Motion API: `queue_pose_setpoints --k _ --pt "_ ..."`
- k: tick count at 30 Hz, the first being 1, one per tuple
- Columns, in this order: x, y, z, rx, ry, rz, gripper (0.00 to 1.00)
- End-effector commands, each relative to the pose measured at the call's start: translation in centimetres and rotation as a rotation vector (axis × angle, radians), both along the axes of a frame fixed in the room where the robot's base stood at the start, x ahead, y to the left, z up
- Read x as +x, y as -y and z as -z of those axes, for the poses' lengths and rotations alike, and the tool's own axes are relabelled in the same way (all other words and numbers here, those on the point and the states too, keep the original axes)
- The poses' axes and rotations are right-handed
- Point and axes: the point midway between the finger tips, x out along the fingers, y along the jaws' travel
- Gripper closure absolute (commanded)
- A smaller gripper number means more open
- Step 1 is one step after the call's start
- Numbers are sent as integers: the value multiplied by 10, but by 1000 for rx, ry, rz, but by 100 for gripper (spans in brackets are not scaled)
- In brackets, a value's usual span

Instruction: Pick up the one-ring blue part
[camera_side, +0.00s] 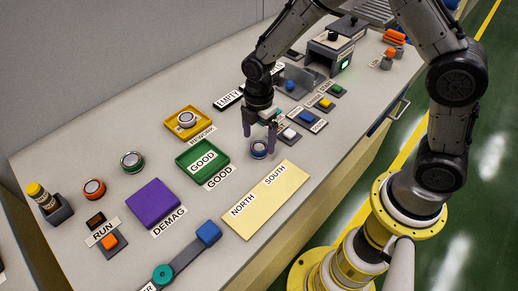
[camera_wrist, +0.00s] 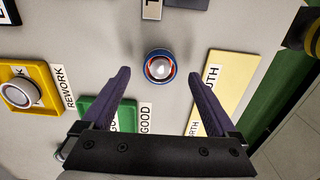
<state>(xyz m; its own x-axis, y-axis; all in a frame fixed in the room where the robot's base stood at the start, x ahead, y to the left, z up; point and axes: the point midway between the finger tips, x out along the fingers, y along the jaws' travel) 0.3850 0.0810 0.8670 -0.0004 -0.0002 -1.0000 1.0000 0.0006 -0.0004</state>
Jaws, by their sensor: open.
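A small round blue part (camera_side: 259,149) stands on the grey table between the green GOOD tray and the pale yellow NORTH/SOUTH plate. In the wrist view the blue part (camera_wrist: 160,67) shows a blue rim, a reddish band inside it and a pale centre. The number of its rings is too small to be sure of. My gripper (camera_side: 259,141) points down over the part, open and empty. In the wrist view the fingers of my gripper (camera_wrist: 160,77) are spread wide, with the part midway between their tips. No finger visibly touches it.
The green GOOD tray (camera_side: 180,158) is left of the part; the NORTH/SOUTH plate (camera_side: 265,201) is in front. A yellow REWORK tray (camera_side: 170,129) holds a pale round part (camera_side: 186,119). Green-ringed (camera_side: 132,161) and orange-ringed (camera_side: 93,189) parts stand farther left. Several buttons sit right.

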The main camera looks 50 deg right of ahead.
Motion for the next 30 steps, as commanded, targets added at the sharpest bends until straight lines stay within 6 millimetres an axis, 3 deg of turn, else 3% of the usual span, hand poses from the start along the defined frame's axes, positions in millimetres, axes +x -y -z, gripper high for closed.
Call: queue_pose_setpoints --k 6,14,30 --pt "0 1 25 -1 0 1 6" --pt "0 1 27 -1 3 1 6" --pt "0 1 26 -1 3 1 100"
